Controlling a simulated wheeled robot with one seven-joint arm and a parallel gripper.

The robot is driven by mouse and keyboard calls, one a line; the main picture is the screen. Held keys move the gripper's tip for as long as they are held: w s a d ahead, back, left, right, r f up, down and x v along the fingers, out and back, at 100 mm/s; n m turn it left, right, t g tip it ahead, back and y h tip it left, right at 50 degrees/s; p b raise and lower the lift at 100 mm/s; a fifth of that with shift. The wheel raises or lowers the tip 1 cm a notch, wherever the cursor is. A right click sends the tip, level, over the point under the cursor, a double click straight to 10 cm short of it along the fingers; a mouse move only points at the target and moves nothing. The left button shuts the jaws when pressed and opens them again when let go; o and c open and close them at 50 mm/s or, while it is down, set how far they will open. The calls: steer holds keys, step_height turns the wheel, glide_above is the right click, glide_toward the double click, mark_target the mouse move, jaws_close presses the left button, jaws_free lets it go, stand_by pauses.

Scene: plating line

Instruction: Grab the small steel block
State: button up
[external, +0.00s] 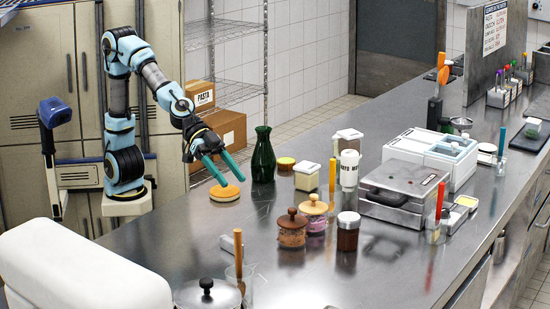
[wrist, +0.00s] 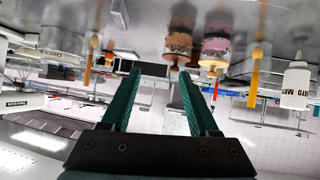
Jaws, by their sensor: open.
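My gripper (external: 232,181) is in the external view, above the left part of the steel counter, close to a round tan-topped item (external: 224,193). Its two teal fingers are spread apart with nothing between them. In the wrist view, my gripper (wrist: 160,72) also shows as open and empty. The wrist picture looks upside down, with the counter and jars at the top.
A dark green bottle (external: 263,156) stands just right of my gripper. Lidded jars (external: 292,230) and a white-labelled bottle (external: 349,171) stand mid-counter. A steel press (external: 402,190) and a white bin unit (external: 432,158) are farther right. The counter's front middle (external: 390,260) is clear.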

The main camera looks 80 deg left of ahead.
steer(key=s+d+f+m+b, duration=0.1)
steer(key=s+d+f+b, duration=0.15)
steer(key=s+d, duration=0.35)
glide_toward(230, 240)
steer(key=shift+h, duration=0.3)
steer(key=w+d+f+b, duration=0.2)
steer(key=f, duration=0.1)
steer(key=shift+w+d, duration=0.25)
steer(key=shift+b+x, duration=0.8)
steer(key=shift+x, duration=2.3)
steer(key=shift+s+d+r, duration=0.15)
jaws_close()
steer(key=shift+t, duration=0.3)
